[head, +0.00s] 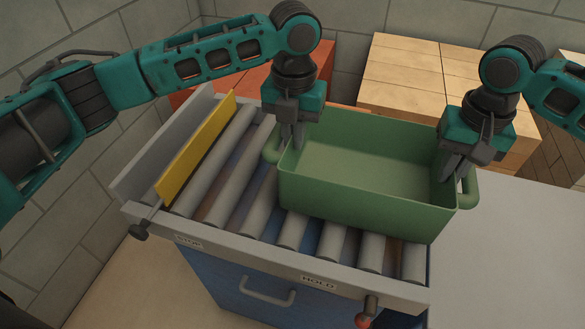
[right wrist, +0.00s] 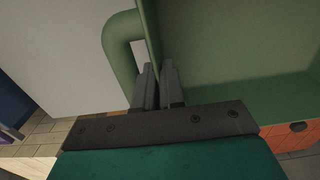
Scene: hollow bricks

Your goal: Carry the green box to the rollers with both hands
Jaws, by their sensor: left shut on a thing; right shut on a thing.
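The green box (head: 365,204) is open-topped and empty, with a loop handle at each short end. In the head view it is over the right part of the rollers (head: 236,165); I cannot tell whether it touches them. My left gripper (head: 290,140) is shut on the box's left end, by the left handle. My right gripper (head: 455,172) is shut on the right end, by the right handle (head: 468,190). In the right wrist view the right fingers (right wrist: 158,88) straddle the box wall (right wrist: 235,40) beside the handle (right wrist: 120,45).
A yellow plate (head: 197,148) stands across the rollers at left. The roller frame's front rail (head: 290,272) carries labels and a red knob (head: 363,320), above a blue front with a handle. Wooden boxes (head: 405,75) stand behind. A pale surface (head: 520,240) at right is clear.

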